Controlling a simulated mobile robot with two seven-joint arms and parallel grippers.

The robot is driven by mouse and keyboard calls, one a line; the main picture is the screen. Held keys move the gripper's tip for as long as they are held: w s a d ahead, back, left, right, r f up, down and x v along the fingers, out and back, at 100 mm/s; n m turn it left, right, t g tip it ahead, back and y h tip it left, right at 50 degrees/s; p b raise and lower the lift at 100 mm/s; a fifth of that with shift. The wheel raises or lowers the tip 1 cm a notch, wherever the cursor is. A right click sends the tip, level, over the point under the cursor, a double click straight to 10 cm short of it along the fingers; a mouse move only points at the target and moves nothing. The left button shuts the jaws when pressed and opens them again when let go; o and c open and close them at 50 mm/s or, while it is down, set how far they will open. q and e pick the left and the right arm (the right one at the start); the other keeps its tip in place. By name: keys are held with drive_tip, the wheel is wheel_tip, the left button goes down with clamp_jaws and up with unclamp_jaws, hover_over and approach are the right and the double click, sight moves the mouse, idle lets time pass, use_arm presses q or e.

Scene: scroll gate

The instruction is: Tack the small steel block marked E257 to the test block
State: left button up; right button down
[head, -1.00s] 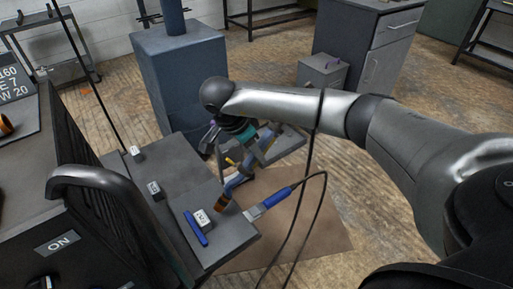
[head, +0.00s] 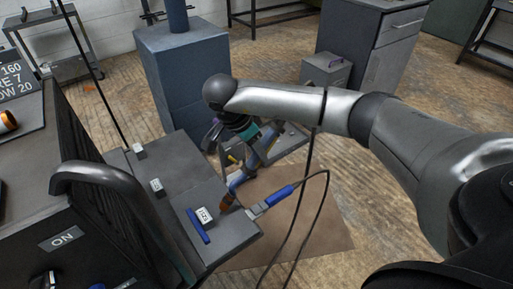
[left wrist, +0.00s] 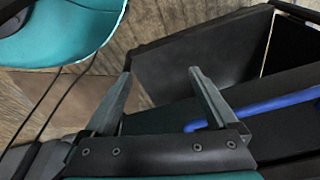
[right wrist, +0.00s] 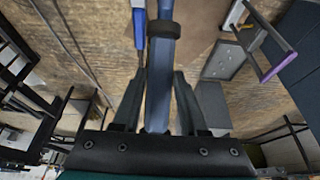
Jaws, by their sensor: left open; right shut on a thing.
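Three small grey blocks with white labels sit in a row on a dark flat metal surface (head: 178,222): a far one (head: 138,151), a middle one (head: 156,186) and a near one (head: 204,214). The labels are too small to read surely, so I cannot tell which is E257 or what is the test block. A blue bar (head: 197,226) lies beside the near block. My left gripper (left wrist: 160,75) is open and empty.
A blue-handled clamp (head: 278,197) with a black cable is at the surface's right edge. A dark curved handle (head: 100,175) rises at left. A blue-grey pedestal (head: 185,85) and a grey cabinet (head: 365,45) stand behind. A brown mat (head: 305,235) lies on the floor.

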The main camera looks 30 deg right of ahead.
sight(274, 124)
drive_tip(key=shift+a+r, duration=0.15)
drive_tip(key=shift+a+r+p, duration=0.4)
drive_tip(key=shift+a+p, duration=0.15)
idle(0.4)
drive_tip(key=shift+a+f, duration=0.25)
drive_tip(key=shift+f, duration=0.05)
drive_tip(key=shift+s+a+f, duration=0.1)
drive_tip(key=shift+a+f, duration=0.1)
drive_tip(key=shift+a, duration=0.05)
idle(0.7)
idle(0.6)
drive_tip(key=shift+w+d+r+p, duration=0.15)
drive_tip(key=shift+d+r+p, duration=1.05)
drive_tip(key=shift+d+r, duration=0.6)
drive_tip(key=shift+w+d+r+p, duration=0.15)
drive_tip(key=shift+d+r+p, duration=1)
drive_tip(key=shift+d+r, duration=0.6)
